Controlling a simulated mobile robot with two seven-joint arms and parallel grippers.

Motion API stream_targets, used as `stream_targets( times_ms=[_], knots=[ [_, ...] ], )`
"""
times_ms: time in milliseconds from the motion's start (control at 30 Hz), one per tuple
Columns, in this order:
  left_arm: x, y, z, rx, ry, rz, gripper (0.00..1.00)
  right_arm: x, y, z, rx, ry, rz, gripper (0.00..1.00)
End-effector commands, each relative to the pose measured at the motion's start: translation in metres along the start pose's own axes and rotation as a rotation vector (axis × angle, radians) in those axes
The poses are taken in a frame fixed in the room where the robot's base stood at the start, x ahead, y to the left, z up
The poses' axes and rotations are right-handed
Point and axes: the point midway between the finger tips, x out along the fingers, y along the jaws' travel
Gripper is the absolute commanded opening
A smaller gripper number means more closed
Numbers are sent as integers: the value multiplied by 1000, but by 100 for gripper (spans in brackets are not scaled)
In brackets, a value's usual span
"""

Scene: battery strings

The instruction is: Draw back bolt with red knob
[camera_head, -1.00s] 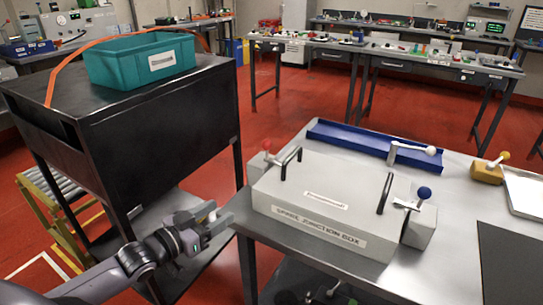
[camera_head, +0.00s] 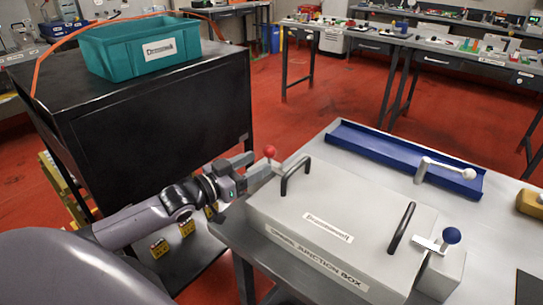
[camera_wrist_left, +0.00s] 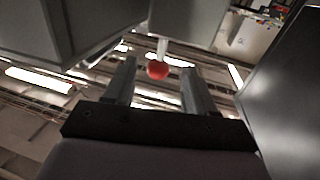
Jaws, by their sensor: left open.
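The red knob (camera_head: 270,151) stands on a short stem at the left end of the grey junction box (camera_head: 390,205). My left gripper (camera_head: 257,169) is open at that end of the box, with its fingertips close to the knob. In the left wrist view the red knob (camera_wrist_left: 158,70) appears between the two open fingers (camera_wrist_left: 157,83), near their tips. I cannot tell whether either finger touches it. The bolt's body is mostly hidden behind the fingers. My right gripper is not in view.
The box has two black handles (camera_head: 296,176) and a bolt with a blue knob (camera_head: 452,235) at its right end. A black cabinet (camera_head: 160,120) with a teal bin (camera_head: 140,47) stands left, close behind my left arm.

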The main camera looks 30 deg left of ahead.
Motion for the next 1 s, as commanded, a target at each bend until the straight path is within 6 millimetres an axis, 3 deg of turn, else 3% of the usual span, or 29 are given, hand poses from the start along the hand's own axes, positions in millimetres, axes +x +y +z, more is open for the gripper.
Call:
stream_targets(
  times_ms=[433, 933, 1000],
  knots=[
    [45, 0, 0, 0, 1, 0, 55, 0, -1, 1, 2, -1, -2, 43],
    [53, 1, 0, 0, -1, 1, 55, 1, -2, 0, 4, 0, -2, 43],
    [53, 1, 0, 0, 0, 1, 33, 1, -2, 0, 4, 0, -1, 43]
  ],
)
